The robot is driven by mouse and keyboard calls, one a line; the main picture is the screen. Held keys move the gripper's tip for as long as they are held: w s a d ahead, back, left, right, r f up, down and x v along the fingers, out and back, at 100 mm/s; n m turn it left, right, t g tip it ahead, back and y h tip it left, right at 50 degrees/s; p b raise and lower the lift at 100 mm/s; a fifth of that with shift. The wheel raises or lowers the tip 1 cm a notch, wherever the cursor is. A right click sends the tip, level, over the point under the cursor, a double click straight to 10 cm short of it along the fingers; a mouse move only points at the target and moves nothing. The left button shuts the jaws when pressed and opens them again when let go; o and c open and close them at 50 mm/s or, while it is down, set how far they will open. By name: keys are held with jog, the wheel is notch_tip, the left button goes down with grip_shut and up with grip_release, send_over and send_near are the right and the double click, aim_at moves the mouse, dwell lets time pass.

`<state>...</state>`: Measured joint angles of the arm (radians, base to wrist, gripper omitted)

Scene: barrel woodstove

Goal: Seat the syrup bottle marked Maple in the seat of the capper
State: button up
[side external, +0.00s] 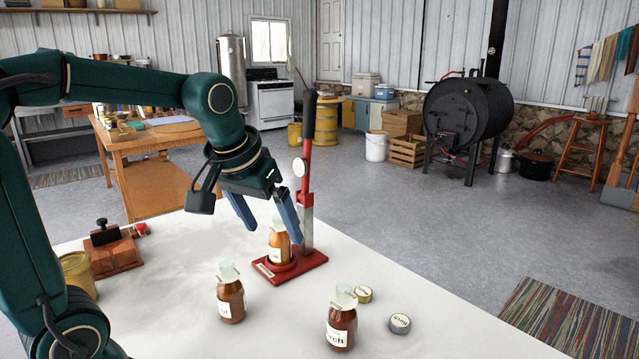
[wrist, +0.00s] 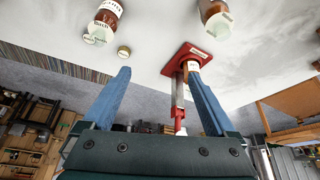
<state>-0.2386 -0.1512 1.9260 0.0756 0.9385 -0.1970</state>
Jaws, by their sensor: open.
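The red capper (side external: 306,258) stands on the white table with its black-handled lever upright. A brown syrup bottle (side external: 278,249) with a pale label stands upright at the ring of its base and looks seated in it; I cannot read its label. My gripper (side external: 274,235) is open just above, its blue fingers apart around the bottle's upper part in the side view; I see no clear contact. In the wrist view the capper (wrist: 178,62) and part of the bottle's label (wrist: 191,66) show beside the right finger, partly hidden. My gripper (wrist: 158,73) is empty between its fingers there.
A second bottle (side external: 230,300) stands front left of the capper, and another (side external: 341,327), its label ending "rch", stands front right. A wooden block device (side external: 112,255) and a yellow tin (side external: 77,270) are at left.

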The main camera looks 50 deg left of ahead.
jog(key=s+d+f+m+t+h, duration=0.1)
jog(key=s+d+f+m, duration=0.2)
jog(key=s+d, duration=0.5)
jog(key=shift+s+m+h, duration=0.4)
jog(key=shift+s+m, duration=0.4)
jog(key=shift+s, duration=0.85)
